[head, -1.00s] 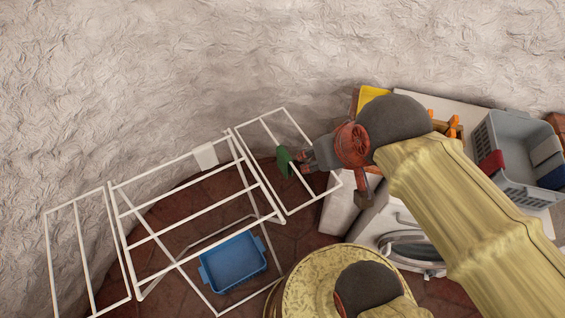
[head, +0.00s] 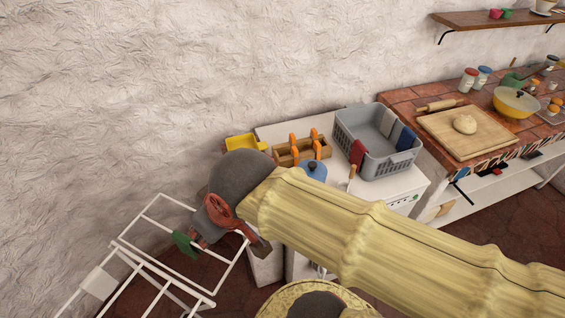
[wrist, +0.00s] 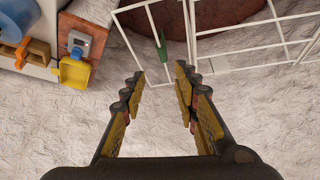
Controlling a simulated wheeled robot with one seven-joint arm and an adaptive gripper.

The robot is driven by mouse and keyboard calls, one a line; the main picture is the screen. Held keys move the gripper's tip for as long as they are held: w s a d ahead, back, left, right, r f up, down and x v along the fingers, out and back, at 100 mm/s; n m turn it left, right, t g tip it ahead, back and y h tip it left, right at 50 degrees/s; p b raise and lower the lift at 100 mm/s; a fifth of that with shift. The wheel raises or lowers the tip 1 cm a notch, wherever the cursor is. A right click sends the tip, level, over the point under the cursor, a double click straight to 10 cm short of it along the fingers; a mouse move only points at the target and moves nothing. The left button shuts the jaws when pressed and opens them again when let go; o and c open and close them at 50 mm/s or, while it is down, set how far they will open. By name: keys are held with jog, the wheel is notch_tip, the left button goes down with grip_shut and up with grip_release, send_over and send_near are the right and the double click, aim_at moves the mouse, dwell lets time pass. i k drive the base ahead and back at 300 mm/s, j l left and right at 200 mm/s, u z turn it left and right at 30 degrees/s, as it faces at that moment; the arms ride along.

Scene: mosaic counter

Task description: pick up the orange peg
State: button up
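Several orange upright pieces (head: 293,141) show at a wooden caddy (head: 288,159) on the white surface in the head view. I cannot tell which of them is the orange peg. An orange piece (wrist: 21,53) also shows at the upper left edge of the wrist view, beside a blue round thing. My gripper (wrist: 160,80) is open, with nothing between its fingers. It is over the white rack side, well left of the caddy in the head view. A slim green thing (wrist: 162,46) is beyond the fingertips, by the rack.
A white wire rack (head: 172,268) stands at the lower left. A grey basket (head: 352,160) with cloths and a blue-lidded thing (head: 313,170) are beside the caddy. A brick counter with a dough board (head: 440,136) lies at right.

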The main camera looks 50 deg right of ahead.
aim_at(294, 152)
jog(key=z, duration=1.65)
jog(key=i+l+z, duration=0.2)
jog(key=i, duration=0.2)
